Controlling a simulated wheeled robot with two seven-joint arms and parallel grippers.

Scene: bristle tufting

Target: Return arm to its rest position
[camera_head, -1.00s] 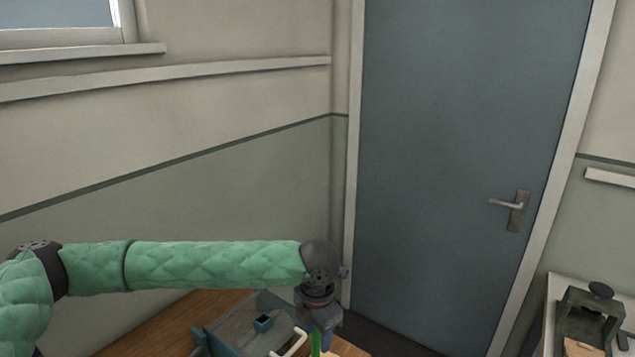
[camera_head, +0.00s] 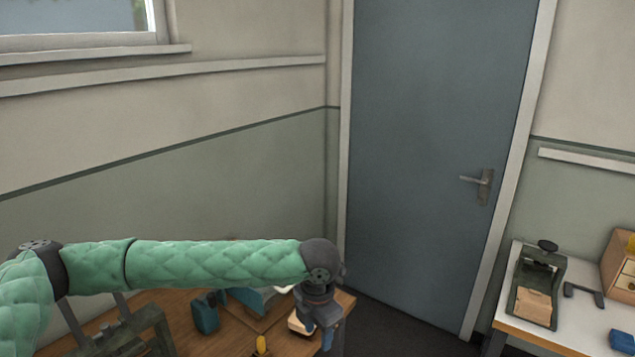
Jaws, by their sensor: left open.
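My left arm in its green quilted sleeve reaches across the lower left of the head view. My left gripper (camera_head: 324,332) hangs from its dark wrist at the front right corner of the wooden workbench (camera_head: 240,338). My right gripper is not in view.
On the workbench are a dark stand (camera_head: 150,325), a teal block (camera_head: 205,313), a pale block (camera_head: 298,325) and a yellow-handled item (camera_head: 262,345). A white table (camera_head: 510,325) at right holds a green press (camera_head: 540,285) and a wooden drawer box (camera_head: 622,265). A closed blue door (camera_head: 430,140) stands behind.

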